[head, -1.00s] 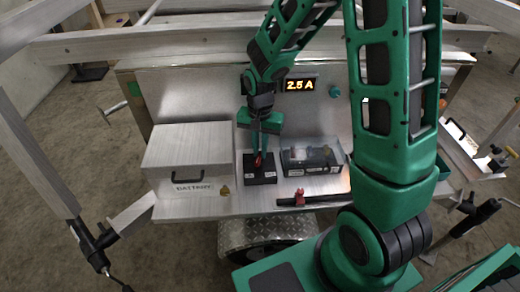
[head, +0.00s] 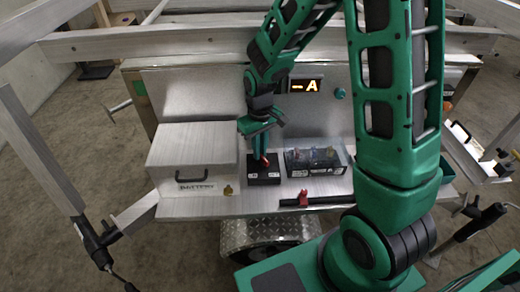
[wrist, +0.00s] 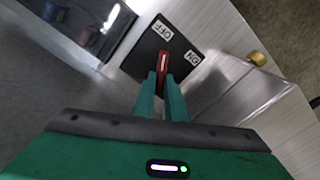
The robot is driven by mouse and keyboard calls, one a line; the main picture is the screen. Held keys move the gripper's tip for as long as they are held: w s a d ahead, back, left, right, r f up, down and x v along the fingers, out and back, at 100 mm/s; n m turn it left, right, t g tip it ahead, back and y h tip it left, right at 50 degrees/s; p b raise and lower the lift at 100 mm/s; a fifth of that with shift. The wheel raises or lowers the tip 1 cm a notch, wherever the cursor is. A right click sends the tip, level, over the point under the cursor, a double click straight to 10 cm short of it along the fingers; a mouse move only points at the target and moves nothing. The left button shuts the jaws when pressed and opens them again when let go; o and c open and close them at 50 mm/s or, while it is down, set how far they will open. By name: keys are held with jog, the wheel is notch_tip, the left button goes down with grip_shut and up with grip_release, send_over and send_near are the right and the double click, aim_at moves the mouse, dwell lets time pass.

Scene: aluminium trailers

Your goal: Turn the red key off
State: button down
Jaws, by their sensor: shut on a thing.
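The red key (wrist: 163,62) stands on a black switch plate (wrist: 185,72) with white OFF and ON labels. My gripper (wrist: 161,78) is shut on the key, one green finger on each side. In the wrist view the key's top edge points towards the OFF label (wrist: 163,33), and the ON label (wrist: 192,57) is to its right. In the head view my gripper (head: 262,157) reaches down to the black plate (head: 263,177), with a little of the red key showing. The display (head: 304,86) above shows dashes and an A.
A silver battery box (head: 192,150) stands left of the switch. A clear-covered black box (head: 316,171) stands close on its right. A red clamp (head: 303,198) on a black bar lies in front. A brass padlock (wrist: 259,58) hangs at the battery box side.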

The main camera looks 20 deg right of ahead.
jog(key=shift+w+a+r+n, duration=0.1)
jog(key=shift+a+n, duration=0.05)
jog(key=shift+n, duration=1.15)
jog(key=c, duration=1.8)
grip_release()
notch_tip(320, 180, up, 11)
jog(key=shift+f, duration=0.2)
